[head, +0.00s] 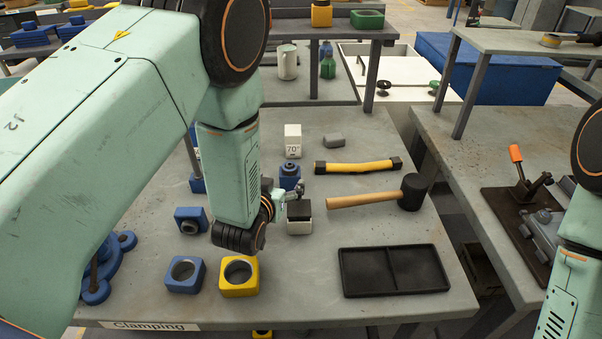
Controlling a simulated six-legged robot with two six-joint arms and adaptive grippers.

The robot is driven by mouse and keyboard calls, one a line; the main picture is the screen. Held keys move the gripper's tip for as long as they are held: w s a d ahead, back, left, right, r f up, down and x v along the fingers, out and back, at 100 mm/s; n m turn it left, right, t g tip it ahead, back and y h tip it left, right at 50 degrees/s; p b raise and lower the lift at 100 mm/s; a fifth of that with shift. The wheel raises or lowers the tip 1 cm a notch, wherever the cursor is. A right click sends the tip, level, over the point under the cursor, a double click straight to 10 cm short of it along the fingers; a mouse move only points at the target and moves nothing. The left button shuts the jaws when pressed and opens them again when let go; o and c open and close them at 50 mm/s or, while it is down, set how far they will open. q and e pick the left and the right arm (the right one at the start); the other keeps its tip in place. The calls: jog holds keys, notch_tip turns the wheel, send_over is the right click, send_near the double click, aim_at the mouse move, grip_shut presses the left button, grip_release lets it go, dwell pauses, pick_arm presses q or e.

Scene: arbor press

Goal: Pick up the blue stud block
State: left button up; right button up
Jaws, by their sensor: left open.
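A small blue block (289,178) with a darker raised round part on top, which looks like the blue stud block, stands on the grey table. My left gripper (296,191) is open, just in front of this block and partly over its near side. I cannot tell whether the fingers touch it.
A white block with a black top (299,225) stands close below the left gripper. Blue (184,275) and yellow (239,289) bored blocks sit at the front. A white 70° block (293,141), yellow-handled bar (358,166), mallet (365,199) and black tray (395,290) lie around.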

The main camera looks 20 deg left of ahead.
aim_at(288, 169)
pick_arm(q)
jog(key=shift+w+a+f, duration=0.45)
jog(key=shift+w+a, duration=0.25)
jog(key=shift+w, duration=0.1)
jog(key=shift+w+f, duration=0.15)
jog(key=shift+w, duration=0.15)
jog(key=shift+w+d, duration=0.45)
jog(key=x, duration=0.4)
jog(key=shift+w, duration=0.15)
jog(key=shift+w+d, duration=0.25)
jog(key=shift+s+d, duration=0.1)
jog(key=shift+d, duration=0.05)
jog(key=shift+c, duration=0.3)
jog(key=shift+a, duration=0.3)
jog(key=c, duration=0.5)
jog(key=shift+d, duration=0.2)
jog(key=c, duration=0.4)
grip_shut()
